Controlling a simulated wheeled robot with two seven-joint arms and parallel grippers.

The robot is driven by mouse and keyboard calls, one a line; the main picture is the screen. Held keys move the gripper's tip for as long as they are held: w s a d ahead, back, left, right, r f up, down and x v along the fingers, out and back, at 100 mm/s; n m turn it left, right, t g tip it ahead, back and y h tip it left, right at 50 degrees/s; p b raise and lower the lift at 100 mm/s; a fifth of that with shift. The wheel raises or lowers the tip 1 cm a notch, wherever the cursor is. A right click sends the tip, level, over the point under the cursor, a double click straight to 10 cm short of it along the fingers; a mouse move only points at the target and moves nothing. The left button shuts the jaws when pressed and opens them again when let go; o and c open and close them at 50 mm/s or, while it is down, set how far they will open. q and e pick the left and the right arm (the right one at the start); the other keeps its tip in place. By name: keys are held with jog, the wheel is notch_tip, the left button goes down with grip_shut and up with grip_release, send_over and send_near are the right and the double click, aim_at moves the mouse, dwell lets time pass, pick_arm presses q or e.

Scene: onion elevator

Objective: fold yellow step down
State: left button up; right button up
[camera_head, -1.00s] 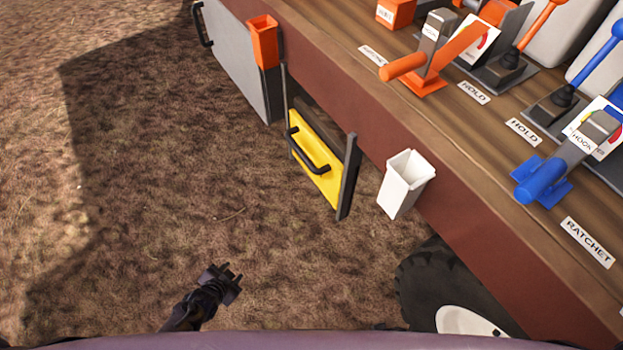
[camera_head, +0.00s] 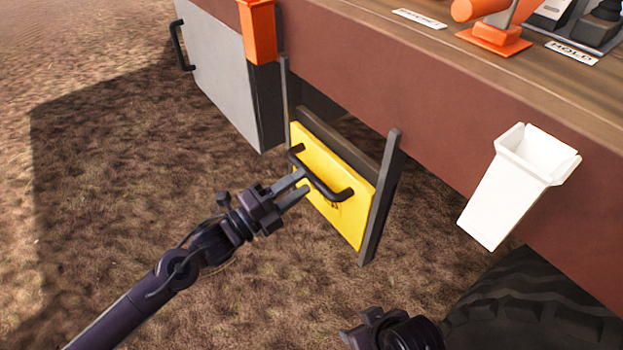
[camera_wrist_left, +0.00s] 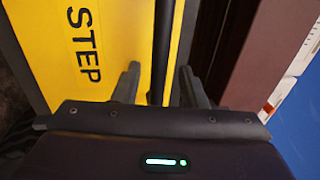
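The yellow step (camera_head: 349,217) is a yellow panel standing steeply between two dark side rails under the wagon edge. A black bar handle (camera_head: 331,193) is on its face. My left gripper (camera_head: 301,183) is at the upper left part of this handle. In the left wrist view, the gripper fingers (camera_wrist_left: 158,82) are open, with the black handle (camera_wrist_left: 163,40) running between them. The panel (camera_wrist_left: 100,25) there carries the word STEP. My right gripper (camera_head: 368,322) is at the bottom edge in the head view, partly cut off, and its fingers are unclear.
A grey box with a black handle (camera_head: 222,85) and an orange holder (camera_head: 260,40) are left of the step. A white bin (camera_head: 497,205) hangs to the right, above a black tire (camera_head: 535,310). Open ground lies in front of the step.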

aim_at(312, 173)
pick_arm(q)
jog(key=shift+x, duration=2.05)
grip_shut()
